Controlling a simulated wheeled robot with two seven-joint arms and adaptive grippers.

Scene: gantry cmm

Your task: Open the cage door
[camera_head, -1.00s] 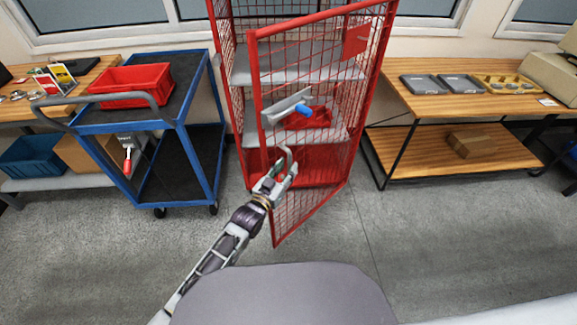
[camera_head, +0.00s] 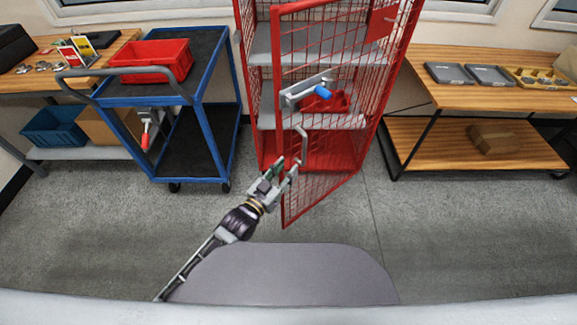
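The red wire-mesh cage (camera_head: 258,85) stands upright in the middle of the camera_head view, with grey shelves inside. Its mesh door (camera_head: 279,110) is swung open toward me, hinged on the right side. My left gripper (camera_head: 287,171) is at the door's lower free edge, just below the handle. Whether its fingers touch the handle or door is unclear, and the finger gap is too small to judge. My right gripper is not in view.
A blue cart (camera_head: 212,134) with a red bin (camera_head: 150,61) stands left of the cage. A wooden bench (camera_head: 480,92) with a lower shelf stands to the right. A red item (camera_head: 335,102) lies on a cage shelf. Grey floor is clear in front.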

